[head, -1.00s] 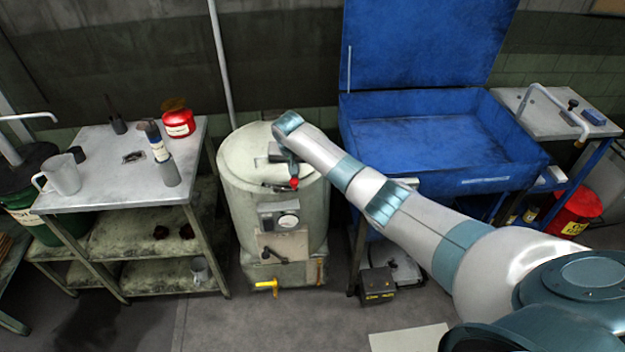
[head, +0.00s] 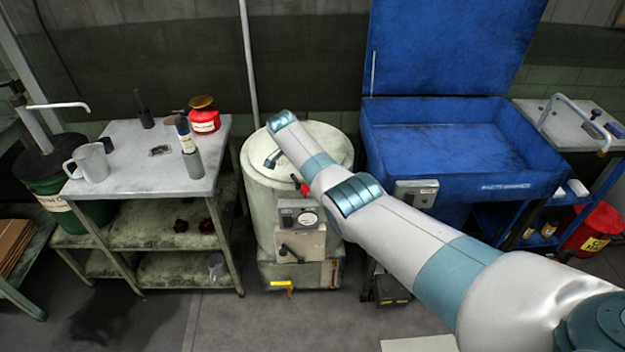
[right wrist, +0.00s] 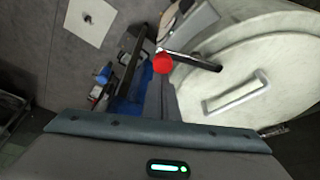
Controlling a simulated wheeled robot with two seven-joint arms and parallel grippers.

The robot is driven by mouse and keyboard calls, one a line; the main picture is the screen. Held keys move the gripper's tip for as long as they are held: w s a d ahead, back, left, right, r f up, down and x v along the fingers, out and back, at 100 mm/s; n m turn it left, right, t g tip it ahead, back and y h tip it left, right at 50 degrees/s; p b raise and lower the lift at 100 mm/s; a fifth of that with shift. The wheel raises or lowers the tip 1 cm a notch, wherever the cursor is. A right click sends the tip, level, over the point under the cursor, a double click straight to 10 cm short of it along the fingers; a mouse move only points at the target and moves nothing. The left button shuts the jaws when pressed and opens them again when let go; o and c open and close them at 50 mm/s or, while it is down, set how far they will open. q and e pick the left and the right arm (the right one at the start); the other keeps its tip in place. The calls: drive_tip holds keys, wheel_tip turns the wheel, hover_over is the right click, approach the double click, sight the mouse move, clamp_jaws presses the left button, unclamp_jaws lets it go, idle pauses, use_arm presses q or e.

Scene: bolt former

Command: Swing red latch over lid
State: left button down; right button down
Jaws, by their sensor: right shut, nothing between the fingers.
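The red latch is a dark bar with a red knob (head: 304,188), above the gauge at the lid's front edge on the pale drum (head: 262,215). In the right wrist view its red knob (right wrist: 162,63) stands beside the round lid (right wrist: 285,70), and the bar reaches over the lid's edge. The lid (head: 325,145) is down and has a metal handle (right wrist: 236,93). My right arm crosses over the lid from the right. My left gripper is not in view.
A blue open basin (head: 450,140) stands right of the drum. A metal table (head: 140,180) at the left holds a jug (head: 88,163), a bottle and a red can (head: 205,121). A gauge box (head: 298,213) is on the drum's front. The floor in front is mostly clear.

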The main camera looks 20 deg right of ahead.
drive_tip(key=shift+a+m, duration=0.2)
drive_tip(key=shift+m, duration=0.1)
drive_tip(key=shift+s+a, duration=0.2)
drive_tip(key=shift+a, duration=0.85)
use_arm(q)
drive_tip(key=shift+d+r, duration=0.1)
use_arm(e)
drive_tip(key=shift+a, duration=0.1)
